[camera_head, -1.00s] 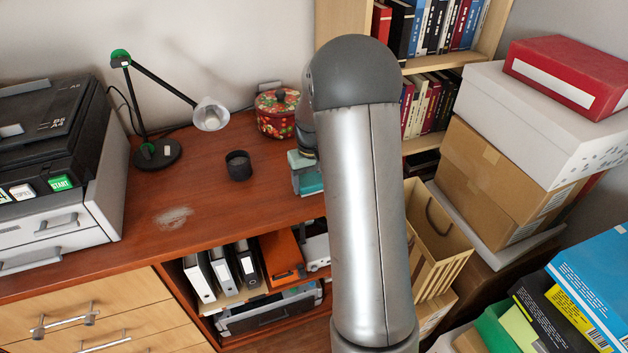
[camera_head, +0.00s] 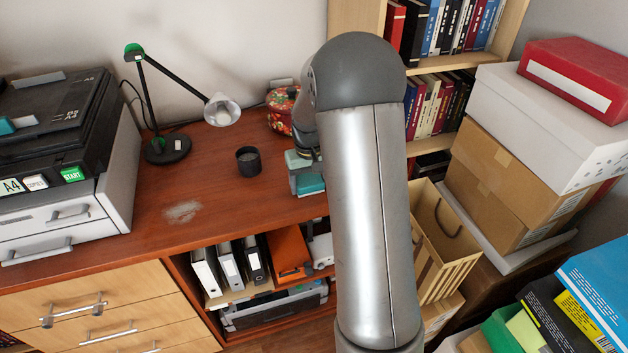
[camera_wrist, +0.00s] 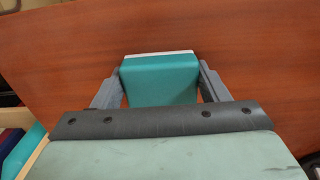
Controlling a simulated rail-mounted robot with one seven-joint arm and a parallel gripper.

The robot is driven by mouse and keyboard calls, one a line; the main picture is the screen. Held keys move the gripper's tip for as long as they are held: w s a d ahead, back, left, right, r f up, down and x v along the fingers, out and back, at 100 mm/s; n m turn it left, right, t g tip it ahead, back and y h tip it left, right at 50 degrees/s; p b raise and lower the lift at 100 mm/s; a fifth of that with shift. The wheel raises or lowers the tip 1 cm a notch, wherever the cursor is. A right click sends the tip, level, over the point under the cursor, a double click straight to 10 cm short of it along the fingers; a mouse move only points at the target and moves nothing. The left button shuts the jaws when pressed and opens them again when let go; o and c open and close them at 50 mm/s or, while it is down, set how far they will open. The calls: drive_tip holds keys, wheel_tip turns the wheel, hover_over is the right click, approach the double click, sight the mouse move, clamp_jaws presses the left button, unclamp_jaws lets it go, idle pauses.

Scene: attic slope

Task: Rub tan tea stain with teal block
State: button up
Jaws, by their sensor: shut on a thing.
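The teal block (camera_wrist: 160,79) sits between the two fingers of my gripper (camera_wrist: 158,84) in the wrist view, with a pale layer along its far edge. My gripper is shut on it. In the head view the teal block (camera_head: 311,184) shows near the front right edge of the wooden desktop, partly behind my arm. Whether it touches the desktop I cannot tell. A pale, greyish-tan smudge (camera_head: 183,211), apparently the tea stain, lies on the desktop left of the block and is apart from it. No stain is visible in the wrist view.
A dark cup (camera_head: 248,162) stands between the smudge and my gripper, slightly farther back. A desk lamp (camera_head: 168,149), a printer (camera_head: 62,150) and a red patterned tin (camera_head: 279,121) stand around the desktop (camera_head: 222,190). Stacked boxes (camera_head: 510,190) are at the right.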

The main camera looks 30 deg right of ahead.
drive_tip(key=shift+a, duration=0.2)
drive_tip(key=shift+d, duration=0.15)
drive_tip(key=shift+s+d, duration=0.1)
drive_tip(key=shift+d, duration=0.65)
drive_tip(key=shift+d, duration=0.1)
drive_tip(key=shift+s+d, duration=0.15)
drive_tip(key=shift+d, duration=0.65)
drive_tip(key=shift+d, duration=0.1)
drive_tip(key=shift+s+d, duration=0.1)
drive_tip(key=shift+d, duration=0.65)
